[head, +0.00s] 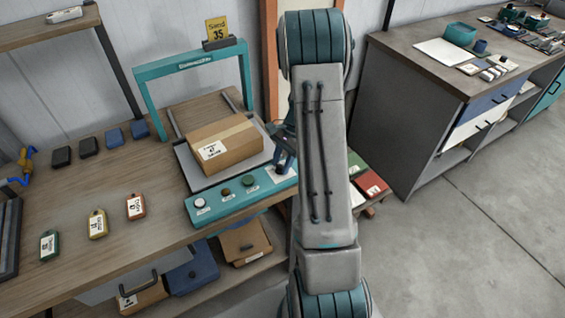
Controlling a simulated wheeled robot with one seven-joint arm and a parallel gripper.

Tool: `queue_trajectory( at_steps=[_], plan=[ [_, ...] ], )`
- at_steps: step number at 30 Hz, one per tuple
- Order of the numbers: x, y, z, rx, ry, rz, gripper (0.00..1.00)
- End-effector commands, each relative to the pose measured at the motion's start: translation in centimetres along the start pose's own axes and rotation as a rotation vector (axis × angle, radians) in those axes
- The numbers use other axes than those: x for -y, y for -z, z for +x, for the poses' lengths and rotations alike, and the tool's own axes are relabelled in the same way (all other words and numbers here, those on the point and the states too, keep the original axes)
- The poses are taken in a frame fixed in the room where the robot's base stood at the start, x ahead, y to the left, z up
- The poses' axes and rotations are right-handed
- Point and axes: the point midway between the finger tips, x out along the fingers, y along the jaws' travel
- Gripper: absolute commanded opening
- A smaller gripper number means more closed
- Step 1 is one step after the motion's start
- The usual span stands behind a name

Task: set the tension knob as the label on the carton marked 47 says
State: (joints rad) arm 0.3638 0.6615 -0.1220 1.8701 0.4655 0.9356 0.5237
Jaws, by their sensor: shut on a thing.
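The carton (224,144), brown cardboard, lies on the grey bed of the teal strapping machine. Its white label (212,150) seems to read 47; the smaller print is too small to read. The machine's teal front panel (235,198) carries a white, a brown and a green button, with a pale dial plate (284,176) at its right end. My gripper (283,166) is at this plate, pointing down, partly hidden behind my arm. It is shut on the tension knob there, which it mostly covers. The knob's pointer and setting cannot be seen.
A teal arch (190,65) with a yellow sign reading 35 (217,30) stands over the bed. Coloured tags (97,224) and dark blocks lie on the wooden bench (150,245). Boxes sit on the shelf below. Another workbench (430,70) stands at right, with open floor before it.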

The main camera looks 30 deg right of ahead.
Motion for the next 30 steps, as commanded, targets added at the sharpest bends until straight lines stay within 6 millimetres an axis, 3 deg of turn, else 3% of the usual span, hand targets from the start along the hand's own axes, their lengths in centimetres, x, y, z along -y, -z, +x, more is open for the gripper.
queue_trajectory(
  at_steps=[15, 30],
  plan=[
    [0.37, 0.01, 0.03, -0.003, -0.159, -0.388, 0.10],
    [0.43, -0.05, -0.10, -0.003, -0.224, -0.548, 0.10]
  ],
)
